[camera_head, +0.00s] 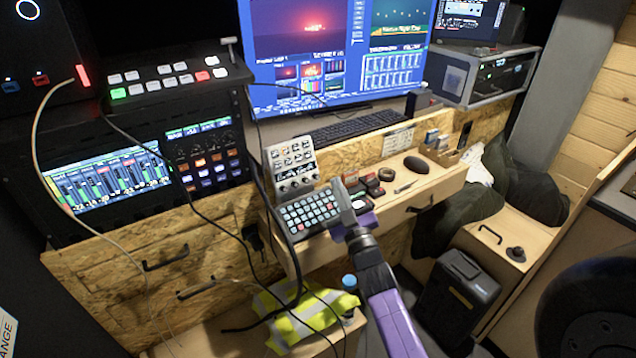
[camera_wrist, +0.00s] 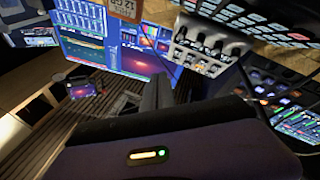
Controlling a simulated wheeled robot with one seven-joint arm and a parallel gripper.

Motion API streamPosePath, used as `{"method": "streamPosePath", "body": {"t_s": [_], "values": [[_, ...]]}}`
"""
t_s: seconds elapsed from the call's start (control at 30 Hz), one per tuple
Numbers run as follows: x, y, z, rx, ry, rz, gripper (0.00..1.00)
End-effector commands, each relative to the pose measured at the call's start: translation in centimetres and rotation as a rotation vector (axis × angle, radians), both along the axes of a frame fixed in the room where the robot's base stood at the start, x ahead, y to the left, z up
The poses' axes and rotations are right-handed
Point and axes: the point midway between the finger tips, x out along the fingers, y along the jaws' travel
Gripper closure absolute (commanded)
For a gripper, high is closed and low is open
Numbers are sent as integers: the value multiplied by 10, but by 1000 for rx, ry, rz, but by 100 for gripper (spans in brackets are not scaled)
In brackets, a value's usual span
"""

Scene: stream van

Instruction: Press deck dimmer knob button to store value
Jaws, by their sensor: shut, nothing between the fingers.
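The deck (camera_head: 290,160) is a pale, tilted panel with lit keys and a row of small knobs (camera_head: 296,184) along its lower edge. It also shows in the wrist view, turned over, with dark knobs (camera_wrist: 205,45) above its lit keys. Which knob is the dimmer cannot be read. My gripper (camera_head: 341,193) is shut and empty, to the right of the knob row and over the right side of the grid keypad. In the wrist view my gripper (camera_wrist: 158,92) lies left of the deck, apart from the knobs in the picture.
The grid keypad (camera_head: 308,213) lies in front of the deck. The monitor (camera_head: 335,45) and keyboard (camera_head: 345,126) stand behind. Small dark blocks (camera_head: 371,184) and a mouse (camera_head: 416,165) lie to the right. A dark cable (camera_head: 268,200) hangs left of the deck.

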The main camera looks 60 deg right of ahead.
Motion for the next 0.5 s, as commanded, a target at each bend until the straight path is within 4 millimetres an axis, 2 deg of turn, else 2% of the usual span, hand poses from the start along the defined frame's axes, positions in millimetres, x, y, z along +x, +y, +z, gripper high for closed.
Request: {"method": "streamPosePath", "body": {"t_s": [0.03, 0.2, 0.5], "values": [[6, -4, -8, -1, -3, 0, 100], [24, -15, -17, -2, -2, 0, 100], [43, -26, -25, -1, -1, 0, 100]]}}
